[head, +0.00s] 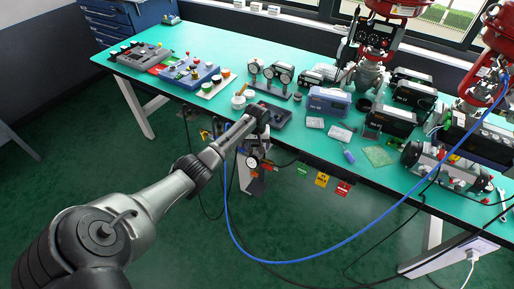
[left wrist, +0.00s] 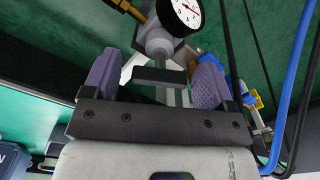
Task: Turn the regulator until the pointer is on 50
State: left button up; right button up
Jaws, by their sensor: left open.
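The regulator is a grey body (left wrist: 160,42) below the bench's front edge. Its round white gauge (left wrist: 187,10) has a red pointer; the dial is cut off at the top and its numbers are too small to read. The gauge also shows in the head view (head: 252,162). A dark crossbar-like part (left wrist: 158,76) with a grey stem lies below the body, between my fingers. My left gripper (left wrist: 155,72) is open, one purple-padded finger on each side of this part, with gaps visible. In the head view my left arm hides some of the bench edge. My right gripper is not in view.
The green bench (head: 225,55) holds gauges, boxes and red-topped valve units. A blue hose (head: 318,258) loops down in front, beside dark cables. Coloured tags (head: 322,180) hang from the front edge. Open green floor lies in front of the bench.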

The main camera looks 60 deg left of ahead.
pick_arm(q)
jog(key=shift+f, duration=0.3)
